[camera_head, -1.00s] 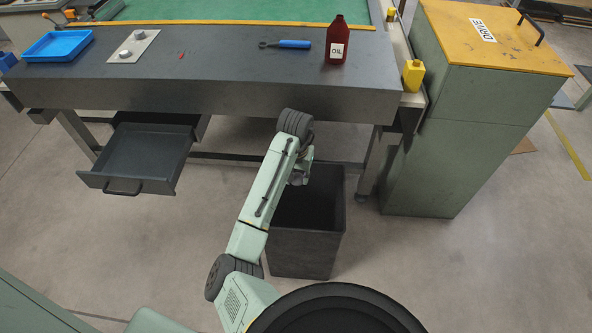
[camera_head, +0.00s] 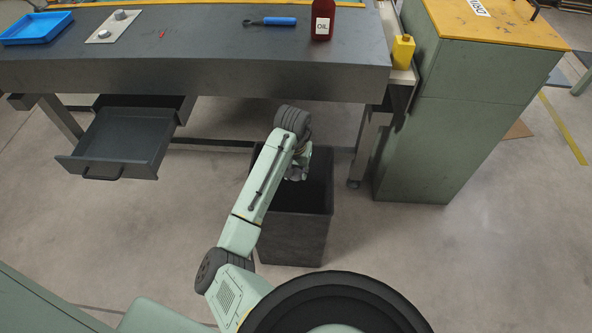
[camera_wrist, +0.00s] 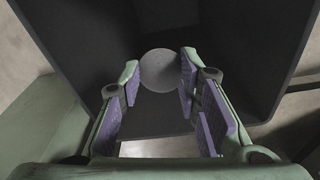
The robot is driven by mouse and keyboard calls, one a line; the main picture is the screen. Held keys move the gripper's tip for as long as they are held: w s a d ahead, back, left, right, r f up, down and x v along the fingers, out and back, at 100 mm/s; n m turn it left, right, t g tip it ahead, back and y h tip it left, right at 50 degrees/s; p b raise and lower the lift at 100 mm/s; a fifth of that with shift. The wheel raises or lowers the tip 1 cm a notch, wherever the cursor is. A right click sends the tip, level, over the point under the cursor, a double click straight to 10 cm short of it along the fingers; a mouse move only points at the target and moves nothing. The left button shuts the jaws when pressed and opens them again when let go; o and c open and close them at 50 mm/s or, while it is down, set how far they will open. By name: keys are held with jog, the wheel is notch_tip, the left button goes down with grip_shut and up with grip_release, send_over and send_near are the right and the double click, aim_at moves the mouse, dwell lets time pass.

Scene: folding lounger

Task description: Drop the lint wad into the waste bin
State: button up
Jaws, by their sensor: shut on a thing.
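The lint wad is a round grey ball (camera_wrist: 160,72) in the wrist view, between the purple-padded fingers of my gripper (camera_wrist: 162,66). The fingers are shut on it. In the head view my gripper (camera_head: 298,173) points down at the mouth of the waste bin; the wad cannot be made out there. The waste bin (camera_head: 292,238) is a tall dark box on the floor in front of the workbench. In the wrist view its dark walls (camera_wrist: 245,75) surround the wad, with the bin's interior behind it. My arm hides part of the bin's left side.
The workbench (camera_head: 200,75) stands behind the bin, with an open drawer (camera_head: 115,150) at left. A blue tray (camera_head: 35,28), screwdriver-like blue-handled tool (camera_head: 272,21) and red oil bottle (camera_head: 322,20) are on top. A green cabinet (camera_head: 450,130) stands right. Floor right of the bin is clear.

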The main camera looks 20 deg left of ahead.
aim_at(295, 177)
jog(key=shift+f, duration=0.4)
jog(key=shift+r, duration=0.1)
jog(key=o, duration=0.8)
notch_tip(295, 177, up, 12)
jog(key=s, duration=0.1)
jog(key=shift+s, duration=0.25)
jog(key=shift+d, duration=0.1)
